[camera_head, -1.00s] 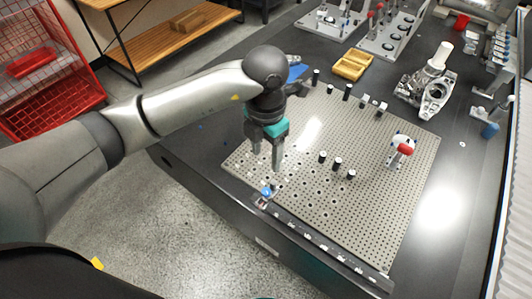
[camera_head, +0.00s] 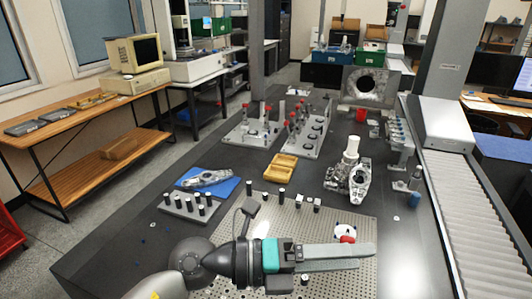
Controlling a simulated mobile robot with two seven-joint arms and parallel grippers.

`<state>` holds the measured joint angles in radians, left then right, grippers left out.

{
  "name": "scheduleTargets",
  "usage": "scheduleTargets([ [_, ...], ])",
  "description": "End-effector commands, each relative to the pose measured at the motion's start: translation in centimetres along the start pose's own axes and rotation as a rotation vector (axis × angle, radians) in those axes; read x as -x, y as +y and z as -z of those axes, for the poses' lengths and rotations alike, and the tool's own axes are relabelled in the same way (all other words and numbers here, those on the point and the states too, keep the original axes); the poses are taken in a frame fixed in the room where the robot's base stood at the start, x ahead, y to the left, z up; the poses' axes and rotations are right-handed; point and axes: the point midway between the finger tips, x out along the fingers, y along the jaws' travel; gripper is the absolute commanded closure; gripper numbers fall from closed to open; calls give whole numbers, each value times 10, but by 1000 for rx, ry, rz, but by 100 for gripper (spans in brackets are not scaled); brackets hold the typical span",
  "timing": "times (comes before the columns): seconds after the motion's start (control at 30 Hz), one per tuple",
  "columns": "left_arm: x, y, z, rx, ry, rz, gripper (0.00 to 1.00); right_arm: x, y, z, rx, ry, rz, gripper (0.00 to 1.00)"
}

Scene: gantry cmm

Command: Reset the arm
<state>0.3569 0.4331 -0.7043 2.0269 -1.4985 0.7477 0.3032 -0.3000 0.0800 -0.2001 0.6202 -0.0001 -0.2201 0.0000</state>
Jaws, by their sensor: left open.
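My left arm comes in from the bottom left. Its gripper (camera_head: 362,257) is held above the perforated fixture plate (camera_head: 350,228), with its fingers pointing right. The two long grey fingers are apart, and nothing shows between them. The gripper hides much of the plate's middle. My right gripper is not in view.
A grey block with black pins (camera_head: 189,208) is at left. Fixtures with red-tipped pins (camera_head: 311,130) stand farther back.

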Motion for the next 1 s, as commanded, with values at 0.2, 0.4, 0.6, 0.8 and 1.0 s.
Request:
scheduleTargets([
  [0.2, 34, -53, -62, 258, -421, 329, 38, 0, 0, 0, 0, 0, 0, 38],
  [0.4, 104, -40, -112, 553, -835, 504, 38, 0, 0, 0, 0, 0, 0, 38],
  [0.6, 181, 22, -120, 899, -1242, 550, 38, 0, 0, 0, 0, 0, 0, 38],
  [0.8, 241, 105, -72, 1287, -1607, 458, 38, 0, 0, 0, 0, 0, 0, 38],
  [1.0, 270, 168, 21, 1685, -1877, 231, 38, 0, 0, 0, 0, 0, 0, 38],
])
